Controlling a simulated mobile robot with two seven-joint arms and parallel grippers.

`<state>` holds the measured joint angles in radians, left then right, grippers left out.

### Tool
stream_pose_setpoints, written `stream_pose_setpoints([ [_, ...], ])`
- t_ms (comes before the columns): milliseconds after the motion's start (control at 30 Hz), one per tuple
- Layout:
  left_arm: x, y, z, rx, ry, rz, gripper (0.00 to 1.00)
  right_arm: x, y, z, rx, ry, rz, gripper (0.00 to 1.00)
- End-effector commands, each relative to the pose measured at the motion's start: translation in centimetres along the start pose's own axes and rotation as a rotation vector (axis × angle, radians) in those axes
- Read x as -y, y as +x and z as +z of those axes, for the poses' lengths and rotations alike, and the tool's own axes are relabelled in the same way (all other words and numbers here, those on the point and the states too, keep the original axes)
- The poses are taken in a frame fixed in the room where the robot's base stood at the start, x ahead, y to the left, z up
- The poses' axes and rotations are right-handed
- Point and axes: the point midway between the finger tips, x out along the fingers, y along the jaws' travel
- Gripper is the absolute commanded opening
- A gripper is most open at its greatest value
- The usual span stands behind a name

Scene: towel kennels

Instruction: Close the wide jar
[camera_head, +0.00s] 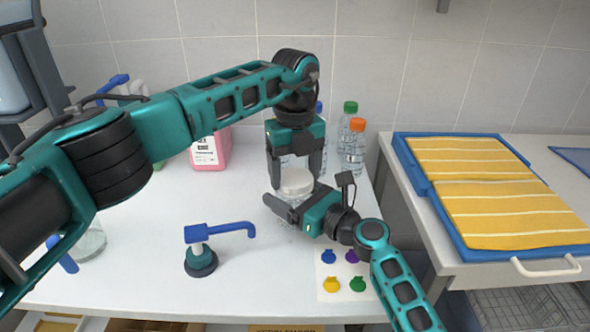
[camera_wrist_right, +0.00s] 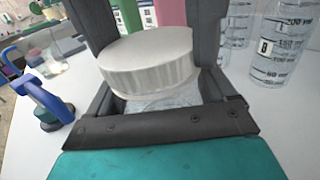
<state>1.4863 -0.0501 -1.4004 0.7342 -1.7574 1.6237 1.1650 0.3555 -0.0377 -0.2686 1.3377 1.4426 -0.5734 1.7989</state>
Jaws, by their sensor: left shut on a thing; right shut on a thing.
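The wide jar (camera_head: 283,216) is clear glass and stands on the white worktop, mostly hidden by my right gripper. Its white ribbed lid (camera_head: 296,182) is at the jar's mouth; it also fills the middle of the right wrist view (camera_wrist_right: 150,62), with clear glass (camera_wrist_right: 165,101) below it. My left gripper (camera_head: 296,176) points down from above and is shut on the lid, one finger on each side. My right gripper (camera_head: 291,207) comes in from the right and is shut around the jar's body. I cannot tell whether the lid is fully seated.
A blue-topped pump (camera_head: 200,258) stands left of the jar. A pink bottle (camera_head: 209,150) and clear bottles (camera_head: 352,145) stand behind. A card with coloured shapes (camera_head: 330,272) lies near the front. A blue tray (camera_head: 440,215) with yellow striped towels (camera_head: 490,190) is at right.

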Motion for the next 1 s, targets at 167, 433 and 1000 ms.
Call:
stream_pose_setpoints([
  [167,-0.01,-0.01,0.01,0.0,0.001,0.0,0.37,-0.01,-0.03,-0.14,-0.002,0.001,0.0,0.0],
  [433,-0.02,0.0,0.0,0.0,0.285,0.001,0.37,0.0,-0.03,-0.14,-0.002,0.002,0.0,0.0],
  [1000,0.0,0.06,-0.01,-0.001,1.388,0.0,0.37,0.0,-0.03,-0.14,-0.003,0.002,0.0,0.0],
])
